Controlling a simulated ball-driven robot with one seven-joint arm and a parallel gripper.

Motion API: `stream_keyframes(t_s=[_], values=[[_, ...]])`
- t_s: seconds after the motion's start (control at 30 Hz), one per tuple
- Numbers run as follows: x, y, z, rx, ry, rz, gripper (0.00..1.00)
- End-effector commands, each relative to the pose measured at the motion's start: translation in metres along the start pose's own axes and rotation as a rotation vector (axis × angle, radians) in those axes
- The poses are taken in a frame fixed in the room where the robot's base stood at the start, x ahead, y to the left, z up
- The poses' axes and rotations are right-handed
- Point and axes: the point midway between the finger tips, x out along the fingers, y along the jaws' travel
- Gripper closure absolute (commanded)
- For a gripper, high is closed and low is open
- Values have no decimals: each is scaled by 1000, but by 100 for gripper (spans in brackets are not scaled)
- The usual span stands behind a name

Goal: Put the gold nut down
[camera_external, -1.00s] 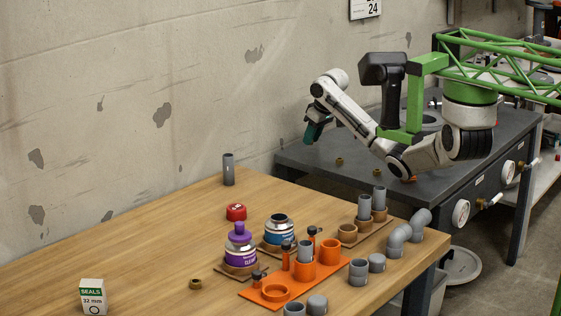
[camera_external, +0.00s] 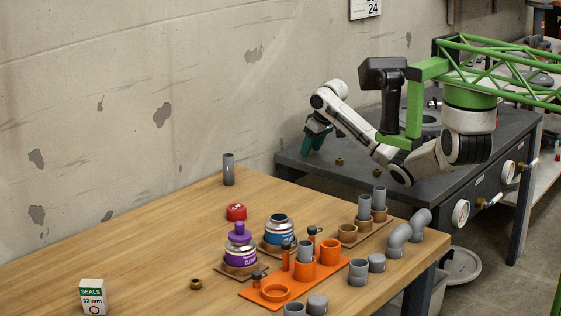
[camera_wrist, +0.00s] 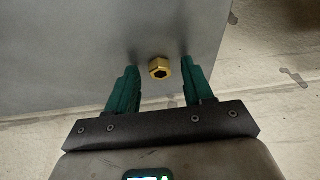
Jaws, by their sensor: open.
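A gold nut (camera_wrist: 160,69) with a dark hole lies on the grey bench top in the wrist view. It sits between the two green fingertips of my gripper (camera_external: 311,142), with a gap on each side. The fingers are spread and hold nothing. In the external view my gripper is low at the left end of the grey bench (camera_external: 430,178), and I cannot make out the nut between its fingers there. Two other brass-coloured nuts lie on the bench to the right, one nearer (camera_external: 340,161) and one farther right (camera_external: 376,173).
The concrete wall (camera_external: 200,80) runs close behind the bench's left end. The wooden table (camera_external: 130,245) in front carries an orange holder (camera_external: 262,294), grey pipes, a purple-capped can (camera_external: 240,247), a red cap (camera_external: 236,212) and another nut (camera_external: 196,284).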

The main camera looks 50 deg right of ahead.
Motion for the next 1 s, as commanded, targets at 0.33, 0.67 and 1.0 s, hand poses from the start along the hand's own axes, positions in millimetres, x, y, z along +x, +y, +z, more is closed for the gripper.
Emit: stream_keyframes(t_s=[0.33, 0.67, 1.0], values=[[-24, 0, -3, 0, 2, 0, 48], [-91, 0, -3, 0, 3, 0, 48], [-122, 0, -1, 1, 0, 0, 48]])
